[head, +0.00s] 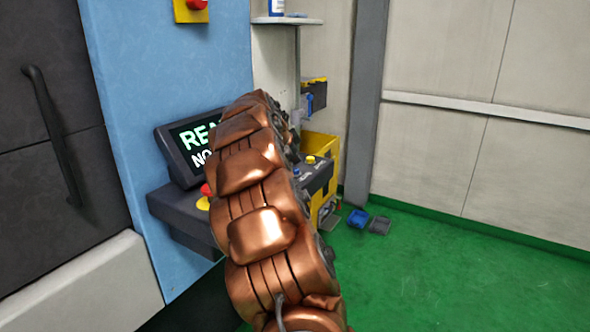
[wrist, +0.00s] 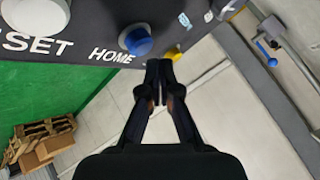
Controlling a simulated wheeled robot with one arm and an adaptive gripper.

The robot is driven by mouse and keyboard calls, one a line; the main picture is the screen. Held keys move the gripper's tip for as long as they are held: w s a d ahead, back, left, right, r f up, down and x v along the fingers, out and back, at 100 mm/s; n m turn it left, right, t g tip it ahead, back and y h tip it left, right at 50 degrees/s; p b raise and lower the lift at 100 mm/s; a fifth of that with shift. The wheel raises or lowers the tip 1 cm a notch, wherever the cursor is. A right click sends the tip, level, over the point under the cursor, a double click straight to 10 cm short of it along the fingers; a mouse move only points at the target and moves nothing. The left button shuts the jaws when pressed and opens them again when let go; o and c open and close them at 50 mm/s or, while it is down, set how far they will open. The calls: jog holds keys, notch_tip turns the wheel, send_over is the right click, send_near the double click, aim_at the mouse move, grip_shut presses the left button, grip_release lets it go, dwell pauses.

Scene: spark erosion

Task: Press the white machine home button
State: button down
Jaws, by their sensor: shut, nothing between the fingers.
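A dark control panel (wrist: 75,22) fills the upper left of the wrist view. White lettering HOME (wrist: 110,55) is printed on it, and a blue button (wrist: 135,39) sits just above the right end of that word. A large white button (wrist: 36,14) is at the far upper left, above lettering that ends in SET. My gripper (wrist: 160,66) is shut and empty, its tips appearing just below and right of the blue button; I cannot tell the gap in depth. In the head view my copper arm covers much of the panel (head: 318,176) and hides the gripper.
A red emergency knob (head: 205,190) and a tilted screen (head: 195,148) are left of my arm. A yellow button (wrist: 174,53) is close to my fingertips. Blue and grey items (head: 358,218) lie on the green floor, which is otherwise open at right.

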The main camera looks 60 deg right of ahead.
aim_at(295, 169)
jog(key=shift+f, duration=0.1)
dwell(0.3)
jog(key=shift+f+b, duration=0.35)
jog(key=shift+b, duration=0.3)
jog(key=shift+f+b, duration=0.4)
jog(key=shift+b, duration=0.15)
dwell(0.6)
jog(key=shift+r, duration=0.8)
jog(key=shift+r+p, duration=0.5)
jog(key=shift+r, duration=2.1)
